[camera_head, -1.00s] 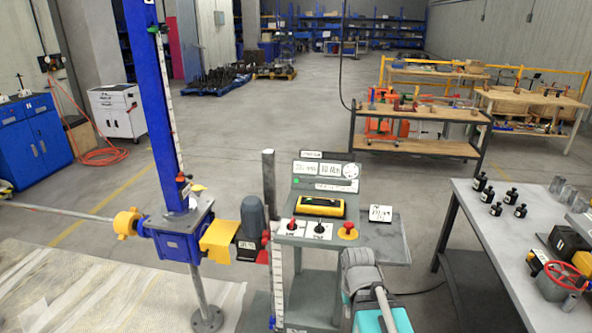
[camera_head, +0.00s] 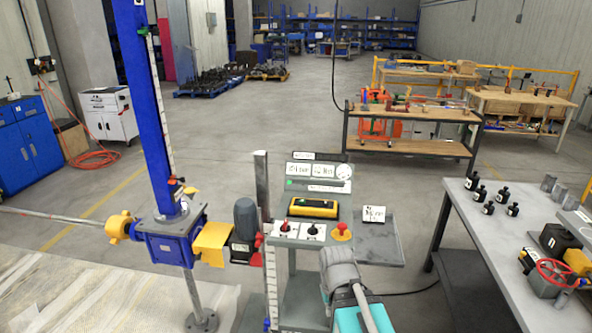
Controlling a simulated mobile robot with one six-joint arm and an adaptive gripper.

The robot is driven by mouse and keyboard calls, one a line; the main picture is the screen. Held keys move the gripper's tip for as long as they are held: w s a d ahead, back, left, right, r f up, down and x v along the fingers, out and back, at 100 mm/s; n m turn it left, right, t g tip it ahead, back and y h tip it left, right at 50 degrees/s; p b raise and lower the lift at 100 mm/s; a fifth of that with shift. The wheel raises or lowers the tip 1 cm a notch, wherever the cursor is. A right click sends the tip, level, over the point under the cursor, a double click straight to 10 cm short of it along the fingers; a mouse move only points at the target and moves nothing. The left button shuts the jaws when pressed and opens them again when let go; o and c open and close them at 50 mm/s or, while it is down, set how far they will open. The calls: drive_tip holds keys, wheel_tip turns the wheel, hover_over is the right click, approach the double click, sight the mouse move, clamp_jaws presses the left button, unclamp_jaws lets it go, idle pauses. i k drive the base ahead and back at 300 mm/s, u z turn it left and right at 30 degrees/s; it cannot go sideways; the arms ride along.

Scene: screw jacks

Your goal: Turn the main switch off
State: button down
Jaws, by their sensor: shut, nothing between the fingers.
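The grey control panel (camera_head: 297,243) stands at the middle, on a grey stand. Its lower face carries a red-handled switch (camera_head: 285,227) at the left, a black-handled switch (camera_head: 312,231) in the middle and a red mushroom button (camera_head: 341,231) on yellow at the right. The labels are too small to read, so I cannot tell which is the main switch. The grey end of my arm (camera_head: 340,266), with a teal part behind it, is just below and in front of the panel's right side. My gripper is shut and empty; its fingertips cannot be made out.
A yellow display unit (camera_head: 314,208) sits above the switches. A blue screw jack (camera_head: 172,240) with a dark motor (camera_head: 246,218) stands left of the panel. A small grey shelf (camera_head: 374,242) sticks out at its right. A grey workbench (camera_head: 500,239) stands further right.

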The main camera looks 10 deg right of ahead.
sight(285, 228)
drive_tip(key=u, duration=0.05)
drive_tip(key=i, duration=0.95)
drive_tip(key=z, duration=0.05)
